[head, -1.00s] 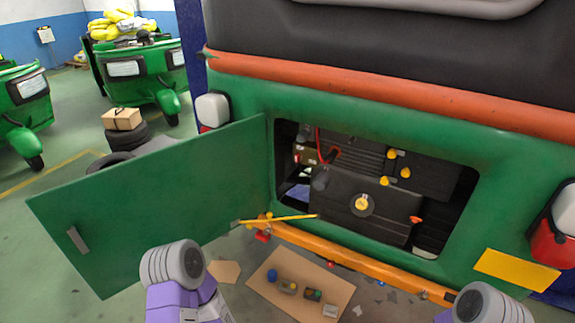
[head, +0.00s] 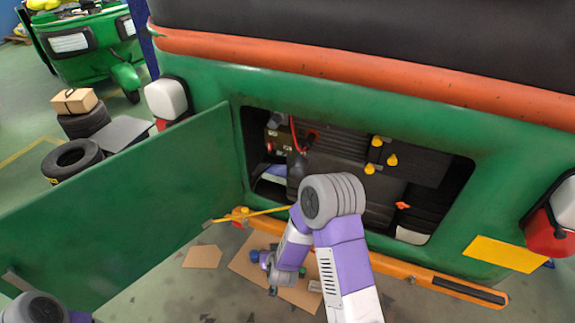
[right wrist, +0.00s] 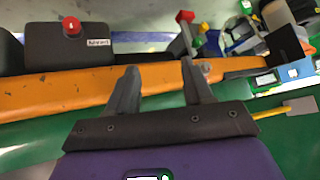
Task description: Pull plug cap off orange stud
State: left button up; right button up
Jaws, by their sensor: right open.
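In the head view, a dark grey boot-shaped cap (head: 297,165) hangs by a red cable (head: 295,133) at the left of the open engine bay. Several yellow-orange caps (head: 376,141) sit on the dark block behind. A small orange piece (head: 403,206) is lower right; I cannot tell which piece is the orange stud. My right arm crosses in front of the bay and hides its lower middle. My right gripper (right wrist: 160,65) is open in the right wrist view, with nothing between its fingers, close to the orange bumper. My left gripper is out of view; only its arm shows lower left.
The green hatch door (head: 120,210) stands open at left. The orange bumper bar (head: 400,269) runs below the bay. A cardboard sheet (head: 243,268) with small parts lies on the floor. The right wrist view shows a red knob (right wrist: 71,25) on a dark box (right wrist: 70,48).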

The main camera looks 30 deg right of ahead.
jog(key=w+d+r+t+h, duration=0.1)
jog(key=w+r, duration=0.1)
jog(key=r, duration=0.2)
jog(key=w+d+r+m+t+h, duration=0.1)
jog(key=w+d+r+h, duration=0.1)
jog(key=r, duration=0.2)
jog(key=w+d+r+t+h, duration=0.1)
jog(key=w+d+r, duration=0.1)
jog(key=r, duration=0.2)
jog(key=shift+w+d+r+m+h+p, duration=0.15)
jog(key=shift+w+d+m+h+p, duration=0.15)
jog(key=shift+w+p, duration=0.1)
jog(key=m+h, duration=0.4)
jog(key=h, duration=0.3)
send_near(305, 147)
jog(key=shift+p+x, duration=0.4)
jog(key=shift+x, duration=4.3)
jog(key=c, duration=0.8)
jog(key=shift+c, duration=0.2)
jog(key=shift+s, duration=0.1)
jog(key=shift+v, duration=2)
